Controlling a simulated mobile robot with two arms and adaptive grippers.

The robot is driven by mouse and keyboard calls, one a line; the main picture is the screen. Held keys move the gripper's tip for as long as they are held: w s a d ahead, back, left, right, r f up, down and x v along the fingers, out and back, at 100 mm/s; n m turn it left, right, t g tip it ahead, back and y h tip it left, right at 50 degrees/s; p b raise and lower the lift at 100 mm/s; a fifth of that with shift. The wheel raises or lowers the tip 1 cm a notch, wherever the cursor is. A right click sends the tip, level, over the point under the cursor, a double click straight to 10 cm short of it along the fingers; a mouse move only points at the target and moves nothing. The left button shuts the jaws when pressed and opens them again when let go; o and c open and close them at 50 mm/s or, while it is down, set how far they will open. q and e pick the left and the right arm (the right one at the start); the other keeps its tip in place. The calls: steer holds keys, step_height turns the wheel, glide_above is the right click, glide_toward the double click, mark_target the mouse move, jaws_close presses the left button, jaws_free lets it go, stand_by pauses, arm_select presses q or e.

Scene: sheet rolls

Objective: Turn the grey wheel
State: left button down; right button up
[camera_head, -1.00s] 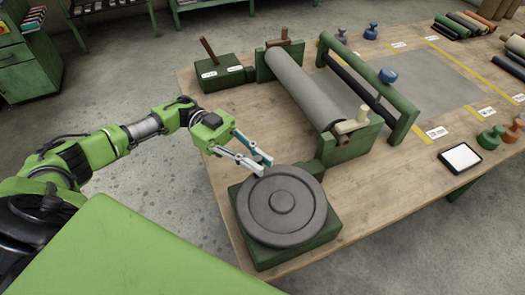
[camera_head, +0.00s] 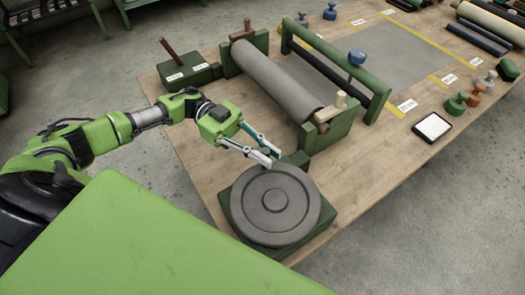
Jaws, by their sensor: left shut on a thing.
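The grey wheel (camera_head: 275,222) is a thick round disc with a raised hub, lying flat on a green base (camera_head: 229,213) at the table's near corner. My left gripper (camera_head: 274,161) reaches in from the left, its two pale fingers at the wheel's far rim. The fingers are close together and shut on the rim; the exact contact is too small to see. My right gripper is not in view.
A green box with a lever (camera_head: 190,75) is at left. A black-rimmed tablet (camera_head: 432,127) and several knobs lie right.

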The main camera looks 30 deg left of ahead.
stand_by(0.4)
arm_select(q)
steer(key=c, duration=2)
jaws_free()
steer(key=shift+w+d, duration=0.1)
steer(key=v, duration=1.2)
